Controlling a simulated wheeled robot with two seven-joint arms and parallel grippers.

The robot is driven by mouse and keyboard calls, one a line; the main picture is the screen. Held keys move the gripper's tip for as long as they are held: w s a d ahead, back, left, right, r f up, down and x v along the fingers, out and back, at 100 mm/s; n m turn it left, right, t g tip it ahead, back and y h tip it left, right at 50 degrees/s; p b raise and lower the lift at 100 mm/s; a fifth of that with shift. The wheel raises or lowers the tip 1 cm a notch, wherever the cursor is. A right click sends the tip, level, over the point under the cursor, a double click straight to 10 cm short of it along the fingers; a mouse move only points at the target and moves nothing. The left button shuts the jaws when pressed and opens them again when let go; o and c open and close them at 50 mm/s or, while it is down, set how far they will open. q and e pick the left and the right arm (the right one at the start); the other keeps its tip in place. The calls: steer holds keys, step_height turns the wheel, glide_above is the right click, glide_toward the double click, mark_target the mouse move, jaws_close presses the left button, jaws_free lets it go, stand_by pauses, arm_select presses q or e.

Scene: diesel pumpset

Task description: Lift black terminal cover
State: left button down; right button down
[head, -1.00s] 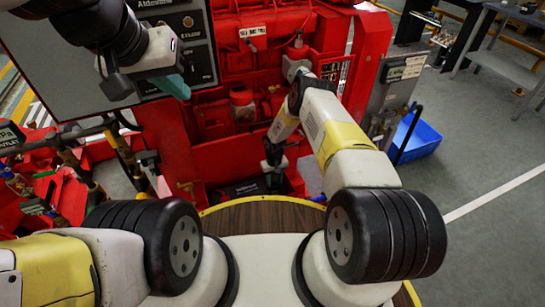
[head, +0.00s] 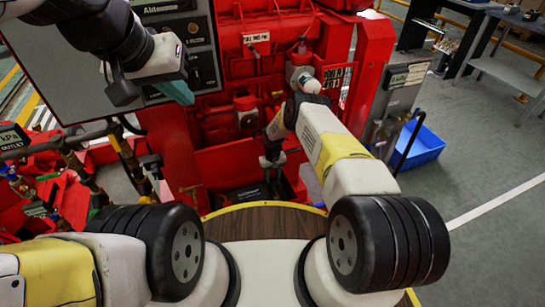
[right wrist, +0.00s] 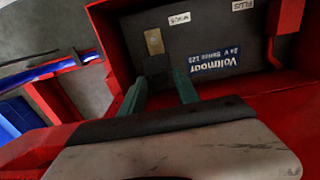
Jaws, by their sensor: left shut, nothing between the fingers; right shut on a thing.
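The black terminal cover (right wrist: 156,65) is a small dark block on top of the dark battery (right wrist: 222,88), beside a tan terminal plate (right wrist: 154,41) near the "MINUS" label. My right gripper (right wrist: 161,80) points down into the red battery box, its green fingers shut on the cover, which is mostly dark and hard to make out. In the head view my right gripper (head: 272,168) is over the battery (head: 243,193); the cover is too small to tell there. My left gripper (head: 178,92) is shut and empty, high up before the grey control panel.
Red walls of the battery box (right wrist: 122,45) stand close around my right gripper. A red-and-dark part (right wrist: 288,20) is at the box's upper right. A blue bin (head: 418,148) is on the floor at right. Gauges and brass valves (head: 75,165) stand at left.

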steer(key=shift+w+f, duration=0.2)
steer(key=shift+s+f, duration=0.1)
steer(key=shift+f, duration=0.05)
stand_by(0.3)
steer(key=c, duration=1.2)
jaws_free()
steer(key=shift+c, duration=0.2)
steer(key=shift+w+r, duration=0.2)
steer(key=shift+r, duration=0.35)
step_height(320, 180, up, 7)
steer(key=shift+s+f, duration=0.1)
steer(key=shift+s, duration=0.05)
